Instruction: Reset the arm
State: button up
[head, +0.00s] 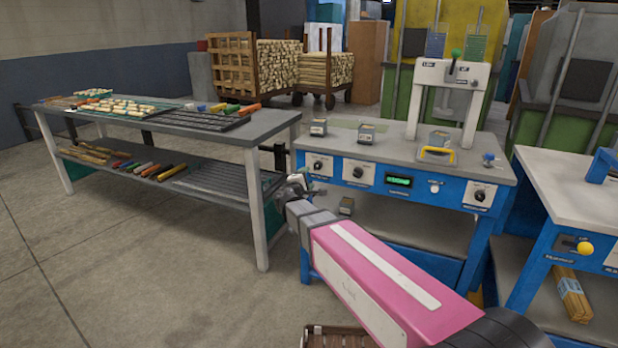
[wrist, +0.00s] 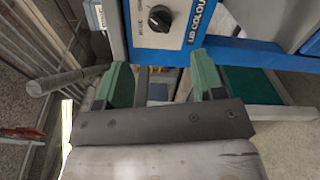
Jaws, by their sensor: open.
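My arm reaches from the lower right of the head view toward the gap between the grey table (head: 270,128) and the blue workbench (head: 400,185). My gripper (head: 296,185) is at its end, close to the workbench's left front corner. In the wrist view my gripper (wrist: 165,85) shows two green fingers set apart, with nothing held between them. Beyond the fingers is the blue panel (wrist: 240,50) with a black knob (wrist: 160,18). I cannot tell whether the fingers touch the bench.
The grey table carries several turned wood pieces and coloured sticks on two levels. Another blue bench (head: 560,190) stands at the right. Open floor (head: 130,260) lies at the left front.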

jog(key=s+d+f+m+g, duration=0.3)
jog(key=d+f, duration=0.1)
jog(key=d, duration=0.3)
jog(key=s+d+f+m+g+h, duration=0.1)
jog(key=s+d+f+m+g, duration=0.25)
jog(key=d, duration=0.35)
jog(key=s+d+f+m+g, duration=0.3)
jog(key=d+f+g, duration=0.15)
jog(key=d, duration=0.25)
jog(key=s+d+f+m+g+y, duration=0.3)
jog(key=s+f, duration=0.1)
jog(key=s, duration=0.3)
jog(key=s+d+f+m+g+y, duration=0.2)
jog(key=s+f+m+g+y, duration=0.1)
jog(key=s, duration=0.4)
jog(key=shift+s+d+f+m+y, duration=0.15)
jog(key=shift+d+f+m+y, duration=0.25)
jog(key=shift+f+m+y, duration=0.3)
jog(key=shift+r, duration=0.1)
